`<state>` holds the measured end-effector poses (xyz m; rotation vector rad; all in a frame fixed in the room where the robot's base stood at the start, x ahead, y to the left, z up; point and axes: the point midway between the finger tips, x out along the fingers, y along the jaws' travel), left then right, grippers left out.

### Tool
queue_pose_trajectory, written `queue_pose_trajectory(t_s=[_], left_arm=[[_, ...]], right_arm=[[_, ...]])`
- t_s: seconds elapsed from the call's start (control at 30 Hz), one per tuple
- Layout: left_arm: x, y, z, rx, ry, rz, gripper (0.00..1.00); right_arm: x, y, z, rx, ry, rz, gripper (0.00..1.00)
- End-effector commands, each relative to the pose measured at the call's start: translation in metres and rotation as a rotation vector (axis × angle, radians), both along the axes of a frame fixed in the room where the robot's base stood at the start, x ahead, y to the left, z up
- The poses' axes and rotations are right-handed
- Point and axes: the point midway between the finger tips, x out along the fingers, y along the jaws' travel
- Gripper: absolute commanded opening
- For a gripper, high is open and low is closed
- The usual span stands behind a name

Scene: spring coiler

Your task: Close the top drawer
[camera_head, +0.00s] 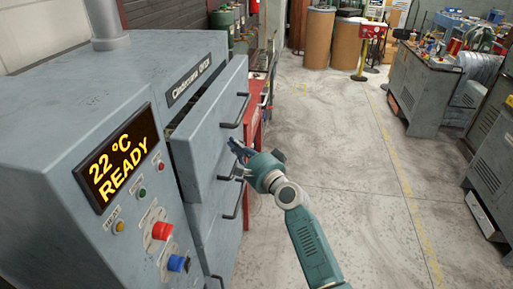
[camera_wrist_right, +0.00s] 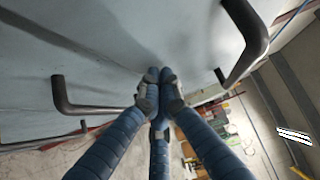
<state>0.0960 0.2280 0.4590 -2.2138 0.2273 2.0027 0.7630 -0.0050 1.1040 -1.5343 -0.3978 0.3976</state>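The grey oven (camera_head: 60,110) stands at the left in the head view. Its top drawer (camera_head: 208,125) sits out a little, with a dark gap behind the top of its front. The top drawer has a dark bar handle (camera_head: 241,112). My right gripper (camera_head: 238,148) is at the drawer front, below that handle. In the right wrist view its fingertips (camera_wrist_right: 160,78) are together, with nothing seen between them, close to the grey front (camera_wrist_right: 130,40). I cannot tell whether they touch it. My left gripper is not in view.
Lower handles (camera_head: 234,203) stick out below my gripper. In the right wrist view bar handles flank the fingers, at left (camera_wrist_right: 85,108) and at right (camera_wrist_right: 245,45). A red cart (camera_head: 254,115) stands behind the drawers. The floor (camera_head: 345,170) to the right is clear.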

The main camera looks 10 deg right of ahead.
Motion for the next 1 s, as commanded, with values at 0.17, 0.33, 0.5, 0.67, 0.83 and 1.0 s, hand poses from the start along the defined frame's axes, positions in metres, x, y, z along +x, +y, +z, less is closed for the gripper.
queue_pose_trajectory(t_s=[0.17, 0.33, 0.5, 0.67, 0.83, 1.0], left_arm=[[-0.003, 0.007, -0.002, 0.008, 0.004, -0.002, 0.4], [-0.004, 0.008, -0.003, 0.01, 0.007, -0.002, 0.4], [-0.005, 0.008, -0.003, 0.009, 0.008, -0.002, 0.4], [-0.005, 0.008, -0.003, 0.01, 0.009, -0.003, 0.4], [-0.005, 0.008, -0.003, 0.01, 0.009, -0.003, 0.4], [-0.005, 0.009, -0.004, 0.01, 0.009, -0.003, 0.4]], right_arm=[[0.006, 0.021, -0.001, 0.0, 0.001, 0.001, 0.0], [0.009, 0.029, -0.001, 0.0, 0.001, -0.001, 0.0], [0.009, 0.032, -0.001, -0.002, 0.001, -0.001, 0.0], [0.009, 0.032, -0.001, 0.0, 0.001, 0.0, 0.0], [0.009, 0.032, -0.001, 0.0, 0.001, 0.0, 0.0], [0.01, 0.03, -0.002, -0.001, 0.002, 0.0, 0.0]])
